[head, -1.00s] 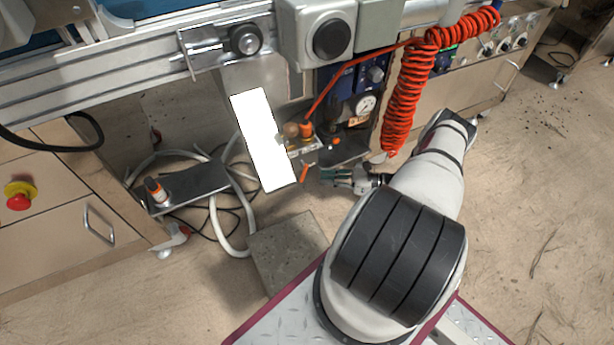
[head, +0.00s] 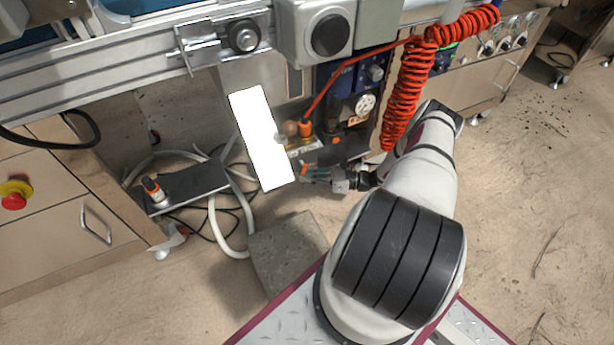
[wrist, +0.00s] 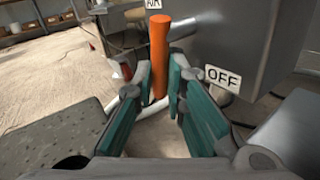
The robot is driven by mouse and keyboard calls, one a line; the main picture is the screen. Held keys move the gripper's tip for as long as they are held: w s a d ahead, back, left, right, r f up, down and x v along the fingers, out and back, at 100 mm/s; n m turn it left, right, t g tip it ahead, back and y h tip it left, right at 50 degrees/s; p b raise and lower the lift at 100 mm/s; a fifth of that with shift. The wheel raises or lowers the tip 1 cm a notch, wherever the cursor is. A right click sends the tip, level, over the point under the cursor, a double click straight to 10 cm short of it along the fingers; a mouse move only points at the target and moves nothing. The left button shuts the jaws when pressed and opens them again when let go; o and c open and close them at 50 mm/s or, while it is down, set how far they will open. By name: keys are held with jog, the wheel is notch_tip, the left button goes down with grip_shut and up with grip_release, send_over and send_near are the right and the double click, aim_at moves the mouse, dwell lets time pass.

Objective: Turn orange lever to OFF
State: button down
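The orange lever (wrist: 160,58) stands upright in the wrist view, its lower end between the tips of my gripper's teal fingers (wrist: 160,90). The fingers are apart, with a gap on the right side of the lever; whether the left finger touches it I cannot tell. An OFF label (wrist: 222,78) is to the right of the lever and an AIR label (wrist: 153,4), partly cut off, is above it. In the head view my gripper (head: 316,173) is beside the orange lever (head: 304,169), below the valve fittings.
A grey housing (wrist: 235,40) stands close on the right in the wrist view. A red coiled hose (head: 408,90) hangs near my arm. A white panel (head: 262,140) is left of the valve. A concrete block (head: 288,250) sits on the floor below.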

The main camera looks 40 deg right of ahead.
jog(key=g+h+p, duration=0.1)
jog(key=d+n+g+h+p, duration=0.1)
jog(key=p, duration=0.1)
jog(key=shift+s+r+n, duration=0.1)
jog(key=shift+s+n, duration=0.1)
jog(key=shift+n, duration=0.1)
jog(key=c, duration=1.9)
grip_release()
jog(key=v, duration=1.2)
